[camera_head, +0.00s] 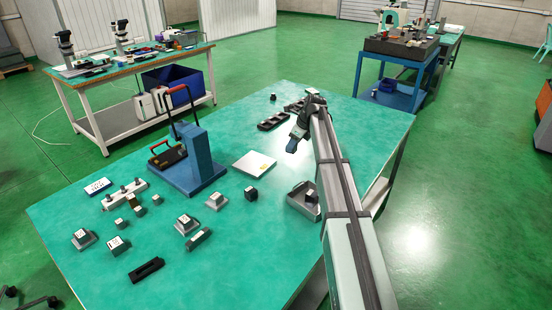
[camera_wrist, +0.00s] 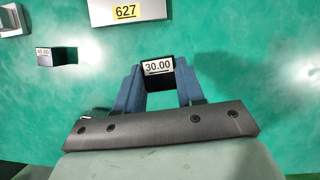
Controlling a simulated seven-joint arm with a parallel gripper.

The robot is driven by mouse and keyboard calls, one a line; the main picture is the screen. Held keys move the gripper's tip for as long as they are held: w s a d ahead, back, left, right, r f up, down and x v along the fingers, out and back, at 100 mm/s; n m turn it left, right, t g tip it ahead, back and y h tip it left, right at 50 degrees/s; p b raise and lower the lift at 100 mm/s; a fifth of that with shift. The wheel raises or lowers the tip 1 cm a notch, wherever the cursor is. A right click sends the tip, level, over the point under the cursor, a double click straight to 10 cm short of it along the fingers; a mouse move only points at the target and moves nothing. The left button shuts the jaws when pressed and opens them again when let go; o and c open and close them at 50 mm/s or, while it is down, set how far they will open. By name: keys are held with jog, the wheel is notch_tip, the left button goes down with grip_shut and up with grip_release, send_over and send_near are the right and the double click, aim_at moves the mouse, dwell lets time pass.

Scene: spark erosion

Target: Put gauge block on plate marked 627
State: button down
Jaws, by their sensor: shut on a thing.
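My gripper (camera_wrist: 158,72) has blue fingers and is shut on a dark gauge block (camera_wrist: 157,67) with a white label reading 30.00. In the head view my gripper (camera_head: 292,146) hangs above the teal table, right of a white plate; the held block cannot be made out there. The plate marked 627 (camera_wrist: 98,11) is at the top of the wrist view, partly cut off, with a yellow label. It appears to be the white plate (camera_head: 250,165) at mid-table in the head view. The held block is apart from it.
A dark block labelled 45.00 or similar (camera_wrist: 62,57) stands left of my gripper. In the head view a blue stand (camera_head: 203,160) rises left of the plate. A grey angular tray (camera_head: 303,203) and dark trays (camera_head: 273,121) lie nearby. Several blocks fill the table's left part.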

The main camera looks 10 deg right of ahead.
jog(key=n, duration=0.1)
send_near(252, 163)
jog(key=w+v, duration=0.1)
jog(key=v, duration=0.3)
jog(key=w+a+n, duration=0.2)
jog(key=a, duration=0.1)
jog(key=shift+g+y, duration=0.3)
jog(key=shift+g, duration=0.1)
jog(key=shift+s+d+f, duration=0.1)
jog(key=shift+f, duration=2.1)
jog(key=shift+d+f, duration=0.1)
jog(key=shift+f, duration=2.1)
jog(key=c, duration=0.7)
grip_release()
jog(key=shift+f, duration=0.15)
jog(key=v, duration=1.2)
